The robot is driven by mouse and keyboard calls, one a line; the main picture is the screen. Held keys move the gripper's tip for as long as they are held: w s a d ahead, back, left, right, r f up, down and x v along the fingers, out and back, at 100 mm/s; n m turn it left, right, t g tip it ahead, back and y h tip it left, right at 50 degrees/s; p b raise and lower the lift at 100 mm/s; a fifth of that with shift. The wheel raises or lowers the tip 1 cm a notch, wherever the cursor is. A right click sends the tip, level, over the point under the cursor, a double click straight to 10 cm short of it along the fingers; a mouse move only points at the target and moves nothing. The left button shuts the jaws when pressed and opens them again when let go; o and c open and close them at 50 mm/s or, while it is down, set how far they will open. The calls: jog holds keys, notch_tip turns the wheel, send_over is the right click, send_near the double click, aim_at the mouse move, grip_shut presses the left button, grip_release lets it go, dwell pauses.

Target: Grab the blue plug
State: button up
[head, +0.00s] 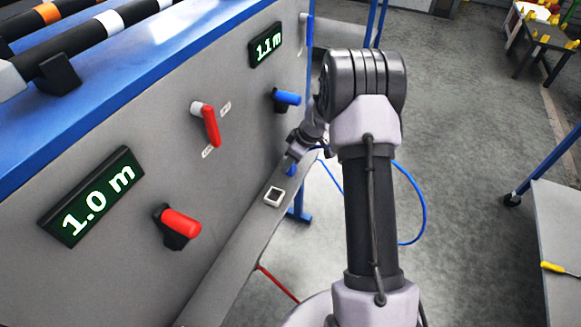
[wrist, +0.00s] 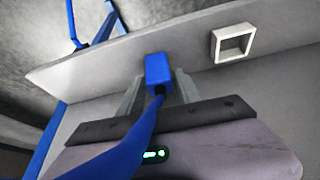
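The blue plug (wrist: 158,70) is a small block with a thick blue cable running from it toward the camera in the wrist view. My gripper (wrist: 160,82) has one pale finger close against each side of the plug and looks shut on it. In the head view my gripper (head: 291,162) is low beside the grey panel, over the narrow ledge. Only a small part of the plug (head: 291,171) shows below the fingers there. Whether the plug touches the ledge is hard to tell.
A white square socket frame (head: 274,196) sits on the grey ledge (head: 237,245), nearer than my gripper. The panel carries a red lever (head: 211,126), a red handle (head: 181,222), a blue handle (head: 287,97) and displays reading 1.0 m and 1.1 m. Blue cable (head: 424,205) loops right of my arm.

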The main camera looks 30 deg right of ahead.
grip_shut()
jog(key=shift+r, duration=0.1)
